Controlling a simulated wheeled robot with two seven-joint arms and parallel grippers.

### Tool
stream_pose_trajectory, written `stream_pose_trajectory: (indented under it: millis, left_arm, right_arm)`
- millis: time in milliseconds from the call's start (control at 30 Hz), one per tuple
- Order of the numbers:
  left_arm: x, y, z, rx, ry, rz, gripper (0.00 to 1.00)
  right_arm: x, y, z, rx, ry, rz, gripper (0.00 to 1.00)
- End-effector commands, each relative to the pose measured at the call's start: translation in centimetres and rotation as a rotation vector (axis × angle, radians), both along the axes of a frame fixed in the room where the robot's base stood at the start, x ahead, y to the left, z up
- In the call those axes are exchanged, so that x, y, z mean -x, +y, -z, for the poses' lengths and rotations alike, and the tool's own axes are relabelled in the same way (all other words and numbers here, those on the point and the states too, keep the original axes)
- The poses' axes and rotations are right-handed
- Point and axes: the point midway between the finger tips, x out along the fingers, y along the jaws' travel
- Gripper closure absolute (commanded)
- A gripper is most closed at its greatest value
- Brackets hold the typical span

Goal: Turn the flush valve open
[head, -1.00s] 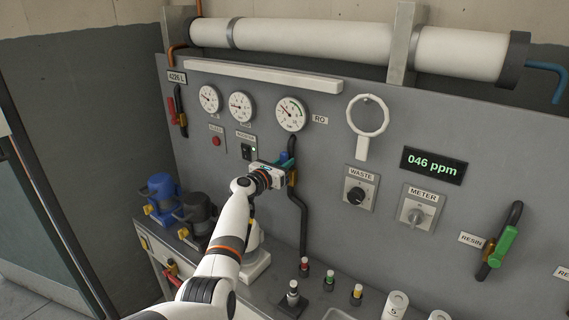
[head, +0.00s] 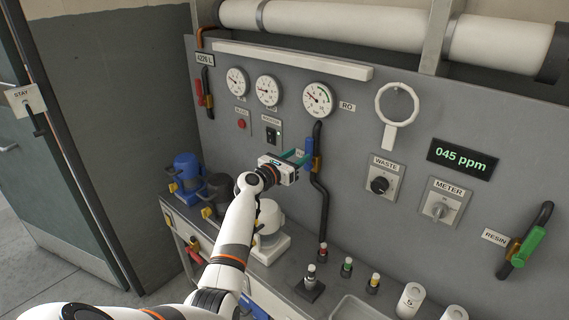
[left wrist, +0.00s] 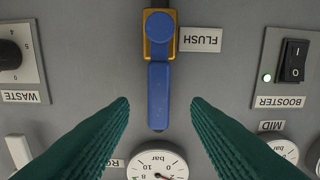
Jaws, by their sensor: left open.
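The flush valve has a blue lever handle (left wrist: 158,97) on a brass-coloured body (left wrist: 159,36), beside a FLUSH label (left wrist: 200,39). The left wrist view is upside down; there the handle points straight down, toward a gauge. In the head view the blue handle (head: 309,147) points up along a dark pipe, partly hidden by my gripper. My left gripper (head: 298,158) is open in front of the panel. Its teal fingers (left wrist: 160,103) stand apart on either side of the handle's free end, with clear gaps and nothing between them held. My right gripper is not in view.
A BOOSTER switch (head: 272,135) and gauges (head: 318,99) surround the valve. The WASTE knob (head: 380,185) and METER knob (head: 439,210) are to the right. A bench below holds pumps (head: 187,170) and small sample valves (head: 347,267). The display (head: 463,158) reads 045 ppm.

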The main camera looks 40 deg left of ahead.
Motion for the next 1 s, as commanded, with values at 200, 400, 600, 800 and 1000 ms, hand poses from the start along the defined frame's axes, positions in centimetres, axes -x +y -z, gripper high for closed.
stream_pose_trajectory:
  millis: [200,400,600,800,1000]
  left_arm:
    - [3.7,0.3,0.2,0.0,0.0,0.0,0.56]
    - [5.3,0.4,0.1,0.002,0.001,0.0,0.56]
    - [5.6,0.4,0.1,0.002,0.0,0.001,0.56]
    - [5.5,0.5,0.1,0.002,0.0,0.0,0.56]
    - [5.5,0.4,0.1,0.0,0.001,0.001,0.56]
  right_arm:
    - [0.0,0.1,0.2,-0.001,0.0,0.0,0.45]
    - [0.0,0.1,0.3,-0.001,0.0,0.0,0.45]
    - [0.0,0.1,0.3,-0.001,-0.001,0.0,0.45]
    - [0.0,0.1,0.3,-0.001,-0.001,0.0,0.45]
    - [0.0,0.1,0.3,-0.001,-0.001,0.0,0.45]
